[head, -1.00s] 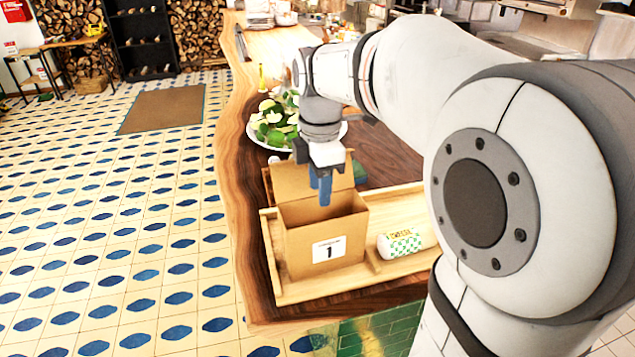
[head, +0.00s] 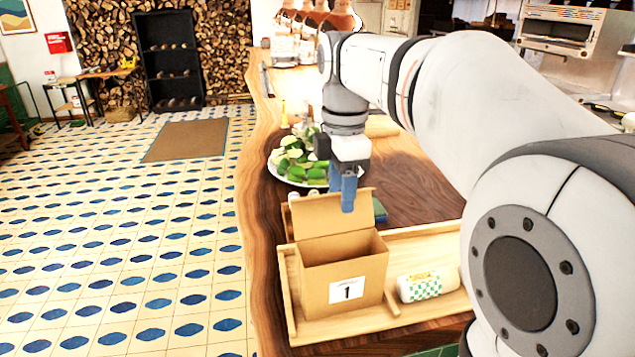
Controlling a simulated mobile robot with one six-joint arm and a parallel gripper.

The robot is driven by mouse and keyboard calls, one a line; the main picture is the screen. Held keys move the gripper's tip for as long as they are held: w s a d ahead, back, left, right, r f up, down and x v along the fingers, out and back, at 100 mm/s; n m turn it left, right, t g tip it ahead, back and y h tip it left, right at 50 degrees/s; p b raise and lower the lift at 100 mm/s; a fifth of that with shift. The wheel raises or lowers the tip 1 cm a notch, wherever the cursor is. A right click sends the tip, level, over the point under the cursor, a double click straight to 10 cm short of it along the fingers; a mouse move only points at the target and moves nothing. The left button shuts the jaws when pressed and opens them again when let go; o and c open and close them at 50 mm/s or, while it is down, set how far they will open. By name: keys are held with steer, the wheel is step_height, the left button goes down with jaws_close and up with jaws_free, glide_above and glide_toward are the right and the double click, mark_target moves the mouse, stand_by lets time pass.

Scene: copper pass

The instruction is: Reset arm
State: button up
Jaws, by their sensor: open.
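My gripper (head: 348,192) hangs pointing down above the back of an open cardboard box (head: 340,288) in the head view. Its blue fingers are seen nearly edge-on, and nothing shows between them. The box has a white label with a 1 and its back flap stands up. It stands in the left part of a light wooden tray (head: 350,328). The gripper appears above the box, level with the flap's top edge; the exact depth between them is hard to tell.
A green-and-white wrapped packet (head: 428,284) lies in the tray's right part. A white plate (head: 300,183) of green and pale pieces stands behind the box on the wooden counter (head: 262,225). The tiled floor at left is open.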

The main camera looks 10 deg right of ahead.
steer(key=s+f+m+t, duration=0.3)
steer(key=s+f+m, duration=1.1)
steer(key=m, duration=0.4)
steer(key=shift+s+d+f+m, duration=0.2)
steer(key=shift+d+f+m, duration=0.1)
steer(key=shift+f, duration=0.15)
step_height(320, 180, up, 13)
steer(key=t+p, duration=0.1)
steer(key=p, duration=0.9)
steer(key=shift+f+t, duration=0.2)
steer(key=shift+t, duration=0.1)
steer(key=shift+c, duration=0.4)
